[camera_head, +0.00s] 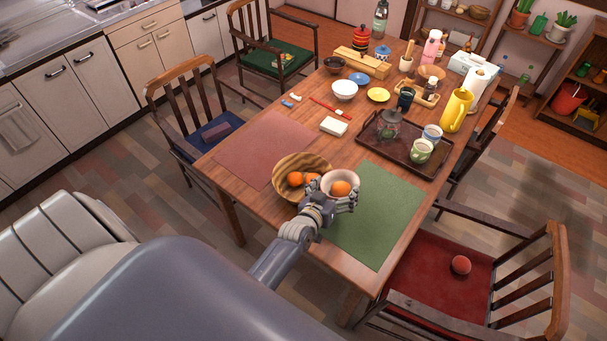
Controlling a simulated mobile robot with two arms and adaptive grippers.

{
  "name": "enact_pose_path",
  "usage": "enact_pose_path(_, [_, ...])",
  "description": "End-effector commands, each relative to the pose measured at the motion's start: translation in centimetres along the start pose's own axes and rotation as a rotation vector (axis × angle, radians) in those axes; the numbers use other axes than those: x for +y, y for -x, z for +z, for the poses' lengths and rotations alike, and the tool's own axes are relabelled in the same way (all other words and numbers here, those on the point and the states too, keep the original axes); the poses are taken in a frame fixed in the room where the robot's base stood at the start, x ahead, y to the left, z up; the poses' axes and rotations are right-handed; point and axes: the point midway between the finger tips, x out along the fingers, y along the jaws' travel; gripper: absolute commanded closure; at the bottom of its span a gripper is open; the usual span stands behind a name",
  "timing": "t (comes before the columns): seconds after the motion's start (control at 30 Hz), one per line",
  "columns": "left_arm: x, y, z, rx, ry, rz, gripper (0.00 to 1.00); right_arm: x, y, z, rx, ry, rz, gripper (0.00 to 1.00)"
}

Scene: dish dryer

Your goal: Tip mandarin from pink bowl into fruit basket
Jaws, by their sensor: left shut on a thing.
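The pink bowl (326,181) is held by my left gripper (334,203) just above the table, at the near right of the fruit basket. A mandarin (341,188) lies inside the bowl, which looks about level. The fruit basket (312,162) is a round woven wooden bowl with orange fruits (295,179) in it. The pink bowl overlaps the basket's right side in the picture; I cannot tell whether they touch. My left gripper is shut on the bowl and hides part of its near side. My right gripper is not in view.
A dark tray (387,152) with a glass pot and cups stands further back. Crockery and bottles crowd the far end.

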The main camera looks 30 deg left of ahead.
Motion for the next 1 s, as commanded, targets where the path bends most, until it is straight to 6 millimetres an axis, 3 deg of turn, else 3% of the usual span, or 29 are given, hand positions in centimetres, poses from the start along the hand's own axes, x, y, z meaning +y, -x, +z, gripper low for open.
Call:
enact_pose_path(0.5, [-2.8, 0.1, -2.1, -0.042, 0.236, 0.073, 0.41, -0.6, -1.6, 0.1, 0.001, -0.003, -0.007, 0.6])
enact_pose_path(1.0, [-3.6, 0.0, -2.3, -0.054, 0.301, 0.091, 0.41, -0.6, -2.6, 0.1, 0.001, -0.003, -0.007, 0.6])
